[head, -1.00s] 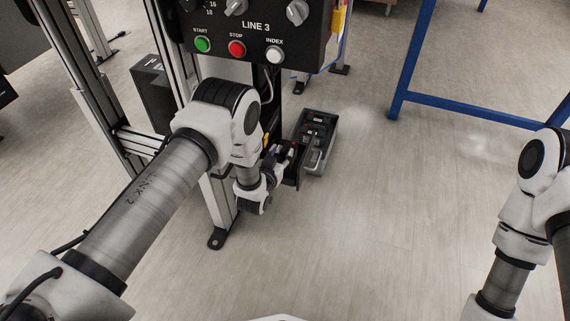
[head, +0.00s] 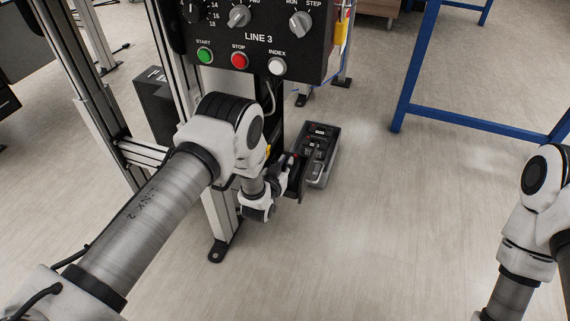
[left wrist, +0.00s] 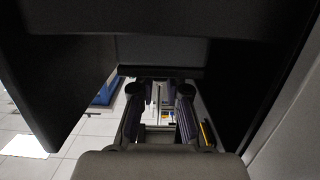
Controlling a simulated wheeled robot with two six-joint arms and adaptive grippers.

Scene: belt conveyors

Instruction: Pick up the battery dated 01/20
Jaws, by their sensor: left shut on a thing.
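My left gripper (head: 285,178) is low beside the post under the control box, against a narrow black box (head: 299,181). In the left wrist view my left gripper (left wrist: 159,92) has its fingers close around a dark bar (left wrist: 160,71), with large dark panels around it; whether the bar belongs to the black box I cannot tell. Small dark and red shapes show by the gripper in the head view, too small to name. No battery label or date 01/20 is readable. My right gripper is out of view; only its arm shows at the right.
A grey tray (head: 329,171) with dark items stands on the floor just right of the black box. The LINE 3 control box (head: 259,52) hangs above on aluminium posts. A blue frame (head: 470,118) stands at upper right. The floor in the middle is clear.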

